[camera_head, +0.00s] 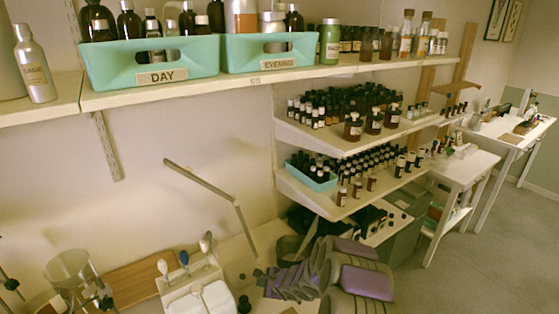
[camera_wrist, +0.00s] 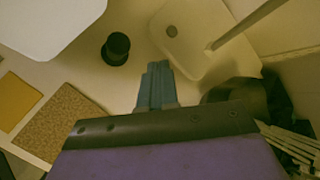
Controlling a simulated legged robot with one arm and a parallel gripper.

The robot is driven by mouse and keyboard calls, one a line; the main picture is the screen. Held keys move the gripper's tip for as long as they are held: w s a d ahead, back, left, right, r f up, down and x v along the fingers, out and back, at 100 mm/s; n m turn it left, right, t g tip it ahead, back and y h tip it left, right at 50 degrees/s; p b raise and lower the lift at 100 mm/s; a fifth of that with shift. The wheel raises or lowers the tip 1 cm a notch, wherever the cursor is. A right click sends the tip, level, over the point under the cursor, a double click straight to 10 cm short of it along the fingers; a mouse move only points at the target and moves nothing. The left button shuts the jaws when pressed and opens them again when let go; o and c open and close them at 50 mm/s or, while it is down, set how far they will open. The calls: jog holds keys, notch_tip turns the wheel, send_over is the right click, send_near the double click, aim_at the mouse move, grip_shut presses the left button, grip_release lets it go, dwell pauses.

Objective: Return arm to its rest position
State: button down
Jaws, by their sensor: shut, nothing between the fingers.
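My gripper (camera_head: 262,276) is low over the bench in the head view, at the left end of my folded grey and purple arm. In the wrist view its fingers (camera_wrist: 157,72) are together with nothing between them. They point over the pale bench top. A small dark round bottle or cap (camera_wrist: 117,47) is to the left of the fingers and apart from them. Part of my arm is cut off by the bottom edge of the head view.
A shelf (camera_head: 400,68) above carries two teal bins marked DAY (camera_head: 150,60) and EVENING (camera_head: 268,50). A thin lamp arm (camera_head: 210,184) rises from the bench. Floor (camera_head: 470,260) at right is clear.

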jog(key=s+a+r+n+g+y, duration=0.1)
jog(key=s+a+r+n+y, duration=0.15)
jog(key=r, duration=0.55)
jog(key=s+a+r+n+y, duration=0.1)
jog(key=s+a+r+n, duration=0.25)
jog(key=r, duration=0.55)
jog(key=s+r+n+g, duration=0.4)
jog(key=s+r+n, duration=0.1)
jog(key=s+r, duration=0.55)
jog(key=s+d+r+n+g+h, duration=0.1)
jog(key=s+d+n, duration=0.25)
jog(key=s, duration=0.45)
jog(key=s+d+r+n+g+h, duration=0.15)
jog(key=s+d, duration=0.25)
jog(key=s, duration=0.4)
jog(key=s+d+n+h, duration=0.1)
jog(key=s+d+h, duration=0.6)
jog(key=s+d, duration=0.9)
jog(key=d, duration=0.3)
jog(key=shift+g+h, duration=0.35)
jog(key=shift+h, duration=0.05)
jog(key=shift+s+d+f, duration=0.1)
jog(key=shift+f, duration=0.05)
